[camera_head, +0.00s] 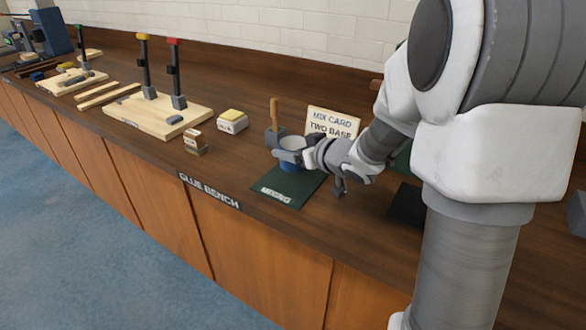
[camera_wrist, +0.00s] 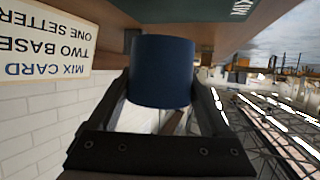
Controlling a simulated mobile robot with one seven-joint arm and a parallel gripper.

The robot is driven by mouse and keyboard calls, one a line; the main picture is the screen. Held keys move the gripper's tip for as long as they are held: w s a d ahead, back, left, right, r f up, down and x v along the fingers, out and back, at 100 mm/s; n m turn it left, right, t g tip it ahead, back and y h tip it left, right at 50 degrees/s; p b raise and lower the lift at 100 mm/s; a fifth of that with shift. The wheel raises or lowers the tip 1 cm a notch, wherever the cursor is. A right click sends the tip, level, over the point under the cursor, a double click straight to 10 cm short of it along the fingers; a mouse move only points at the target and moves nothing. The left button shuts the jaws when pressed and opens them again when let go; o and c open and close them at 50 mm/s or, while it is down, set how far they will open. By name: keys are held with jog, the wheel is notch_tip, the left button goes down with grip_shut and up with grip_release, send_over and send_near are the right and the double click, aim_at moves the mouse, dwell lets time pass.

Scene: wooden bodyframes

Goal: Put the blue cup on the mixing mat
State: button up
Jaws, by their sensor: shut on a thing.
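The blue cup (camera_head: 289,167) stands roughly upright over the dark green mixing mat (camera_head: 283,194), which is marked "MIXING". My gripper (camera_head: 290,154) reaches in from the right and is shut around the cup. In the wrist view, which is upside down, the cup's blue wall (camera_wrist: 162,70) fills the space between the two dark fingers (camera_wrist: 163,92). A dark green strip of the mat (camera_wrist: 165,10) crosses the top of that view, close to the cup's base. I cannot tell whether the base touches the mat.
A mix card (camera_head: 333,123) stands behind the mat, and a holder with a wooden handle (camera_head: 274,115) is beside the cup. A small brown box (camera_head: 195,143) and a yellow-topped box (camera_head: 232,121) sit to the left. A clamp board (camera_head: 155,112) lies farther left. The bench front edge is near.

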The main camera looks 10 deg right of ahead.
jog(key=shift+w+a+f+b, duration=0.1)
jog(key=shift+f+b, duration=0.8)
jog(key=shift+f, duration=1.1)
